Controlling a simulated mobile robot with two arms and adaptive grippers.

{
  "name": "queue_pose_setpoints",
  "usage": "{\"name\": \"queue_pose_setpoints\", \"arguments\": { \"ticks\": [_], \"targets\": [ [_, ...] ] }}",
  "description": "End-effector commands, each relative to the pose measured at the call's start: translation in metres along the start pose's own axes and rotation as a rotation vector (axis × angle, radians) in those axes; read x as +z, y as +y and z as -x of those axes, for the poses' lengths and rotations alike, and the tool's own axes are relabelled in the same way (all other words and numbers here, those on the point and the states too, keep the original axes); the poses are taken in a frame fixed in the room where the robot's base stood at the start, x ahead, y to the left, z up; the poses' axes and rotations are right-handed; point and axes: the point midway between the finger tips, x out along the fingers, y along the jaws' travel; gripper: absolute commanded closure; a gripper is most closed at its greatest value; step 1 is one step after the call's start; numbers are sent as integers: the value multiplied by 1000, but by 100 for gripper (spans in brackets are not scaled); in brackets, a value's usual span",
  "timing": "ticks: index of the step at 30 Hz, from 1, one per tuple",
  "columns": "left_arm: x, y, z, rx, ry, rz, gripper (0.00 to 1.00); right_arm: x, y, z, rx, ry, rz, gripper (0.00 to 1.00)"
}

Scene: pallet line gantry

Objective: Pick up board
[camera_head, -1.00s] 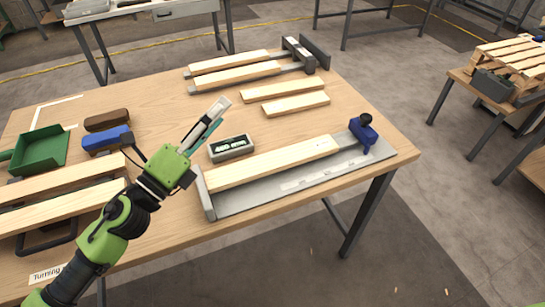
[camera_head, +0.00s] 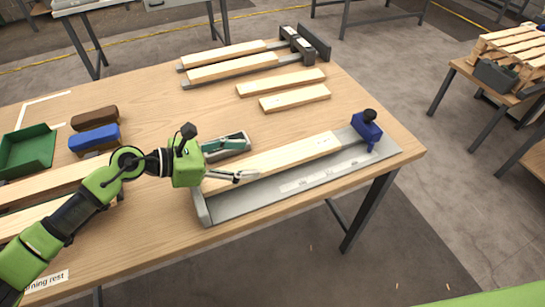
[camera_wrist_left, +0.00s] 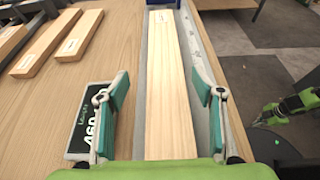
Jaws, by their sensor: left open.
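A long pale wooden board (camera_head: 288,155) lies in a grey metal tray-like fixture (camera_head: 262,202) near the table's front right edge. The board (camera_wrist_left: 168,85) runs lengthwise between the fingers in the left wrist view. My left gripper (camera_head: 232,158) is open above the board's left end, one finger on each side of it. In the left wrist view the gripper (camera_wrist_left: 163,112) shows teal pads apart from the board's sides. A blue clamp-like block (camera_head: 366,130) stands at the fixture's right end.
A small box with a label (camera_wrist_left: 91,125) sits close beside the left finger. Two short boards (camera_head: 281,83) lie behind. Further boards rest in a rack (camera_head: 305,50). A green bin (camera_head: 27,152) and blue and brown blocks stand at left.

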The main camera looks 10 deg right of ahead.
Motion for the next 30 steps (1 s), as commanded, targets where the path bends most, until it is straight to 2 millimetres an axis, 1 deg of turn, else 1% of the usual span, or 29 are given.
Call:
{"name": "queue_pose_setpoints", "arguments": {
  "ticks": [1,3,8,13,16,20,26,29,30],
  "targets": [
    [2,0,-6,-1,0,0,39,0,1,3,1,0,1,100],
    [2,0,-12,0,-1,0,39,0,1,4,1,0,1,100],
    [3,-2,-22,-1,-1,1,39,-1,1,10,1,0,2,100],
    [5,-10,-47,-2,-1,2,39,-3,2,25,1,0,2,100],
    [2,-8,-59,0,-2,2,39,-3,2,25,1,1,2,100],
    [1,-8,-66,1,-1,1,39,-4,2,26,1,2,1,100],
    [0,-8,-67,1,-1,0,39,-5,2,25,1,3,1,100],
    [0,-8,-66,1,-1,0,62,-5,1,25,1,3,1,100],
    [0,-8,-66,1,-1,0,73,-5,0,25,0,3,0,100]
  ]
}}
